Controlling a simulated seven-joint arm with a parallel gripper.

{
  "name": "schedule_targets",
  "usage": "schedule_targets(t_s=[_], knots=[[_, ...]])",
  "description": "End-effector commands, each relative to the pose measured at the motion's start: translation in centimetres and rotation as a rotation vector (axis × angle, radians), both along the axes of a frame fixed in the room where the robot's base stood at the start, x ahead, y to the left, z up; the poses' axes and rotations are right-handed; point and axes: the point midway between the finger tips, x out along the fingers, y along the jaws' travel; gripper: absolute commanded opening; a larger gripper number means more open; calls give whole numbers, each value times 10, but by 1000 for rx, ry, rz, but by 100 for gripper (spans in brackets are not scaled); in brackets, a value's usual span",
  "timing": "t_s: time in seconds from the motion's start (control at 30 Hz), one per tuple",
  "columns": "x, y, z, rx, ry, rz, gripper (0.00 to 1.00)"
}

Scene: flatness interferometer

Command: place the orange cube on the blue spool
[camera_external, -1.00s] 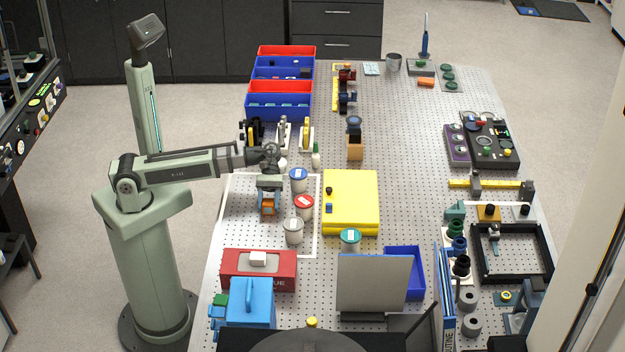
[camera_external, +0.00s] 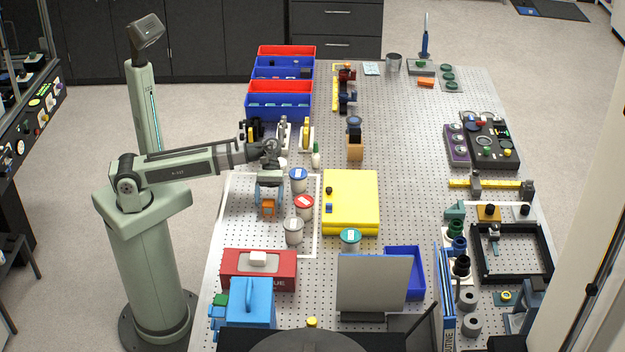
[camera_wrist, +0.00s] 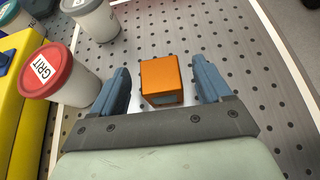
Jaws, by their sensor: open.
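The orange cube (camera_external: 268,208) stands on the perforated table at the left, inside a white outline. In the wrist view the cube (camera_wrist: 160,78) lies between my two spread fingers, with a gap on each side. My gripper (camera_external: 269,199) is open and empty, pointing down over the cube. It also shows in the wrist view (camera_wrist: 162,88). A dark blue spool-like piece (camera_external: 458,245) stands at the right of the table, between a dark green one and a black one; it looks like the blue spool. It is far from my gripper and outside the wrist view.
Lidded cups, blue (camera_external: 298,178), red (camera_external: 304,205) and white (camera_external: 293,232), stand just right of the cube. A yellow box (camera_external: 350,200) lies beyond them. A red box (camera_external: 259,270) is in front. A upright grey panel (camera_external: 374,284) and black frame (camera_external: 512,277) stand toward the right.

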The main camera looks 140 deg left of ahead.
Motion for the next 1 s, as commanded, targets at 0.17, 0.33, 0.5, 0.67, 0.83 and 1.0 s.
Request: schedule_targets(t_s=[0.17,0.33,0.5,0.67,0.83,1.0], knots=[[-20,23,16,1,-1,4,77],[-39,42,31,1,-1,2,77],[-53,56,42,0,-1,1,77],[-61,62,47,-1,-1,0,78],[-63,64,49,-1,0,-1,78],[-63,64,49,-1,0,-1,78]])
